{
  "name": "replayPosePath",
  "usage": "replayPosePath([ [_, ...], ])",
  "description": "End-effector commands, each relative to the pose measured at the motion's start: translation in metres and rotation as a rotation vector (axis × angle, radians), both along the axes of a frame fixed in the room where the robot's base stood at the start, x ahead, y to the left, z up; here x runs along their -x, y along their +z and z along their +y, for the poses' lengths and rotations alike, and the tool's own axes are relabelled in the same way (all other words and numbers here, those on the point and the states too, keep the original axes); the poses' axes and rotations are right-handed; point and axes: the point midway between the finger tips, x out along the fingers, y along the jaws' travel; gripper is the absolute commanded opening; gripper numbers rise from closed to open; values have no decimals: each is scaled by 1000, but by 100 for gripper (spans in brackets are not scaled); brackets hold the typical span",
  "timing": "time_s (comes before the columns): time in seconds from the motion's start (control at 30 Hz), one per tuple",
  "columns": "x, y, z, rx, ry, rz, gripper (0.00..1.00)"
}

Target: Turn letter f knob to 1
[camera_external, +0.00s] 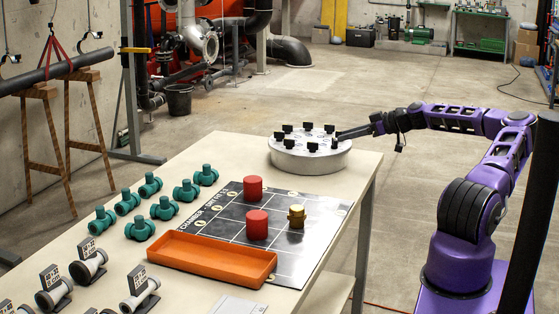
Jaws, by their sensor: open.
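A round grey turntable-like base (311,160) stands at the far right corner of the table. Several small black knobs (312,146) stand in a ring on its top. Their letters and number marks are too small to read, so I cannot tell which is knob f. My gripper (345,134) reaches in from the right, level with the base's top, its tips at the right side of the ring close to the rightmost knob. It is open. I cannot tell whether it touches a knob.
The pale table (190,150) also holds a black gridded board (225,226) with two red cylinders (257,224) and a brass fitting (296,216). An orange tray (213,260) lies in front. Several green valves (162,208) stand at left.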

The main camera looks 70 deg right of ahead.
Motion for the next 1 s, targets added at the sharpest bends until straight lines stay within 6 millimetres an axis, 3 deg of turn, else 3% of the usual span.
replayPosePath([
  [0.3,-65,-27,1,-2,1,0,45],
  [0.5,-90,-38,0,-2,0,1,45],
  [0.93,-100,-42,0,-1,0,1,45],
  [1.0,-100,-42,0,-1,0,1,34],
])
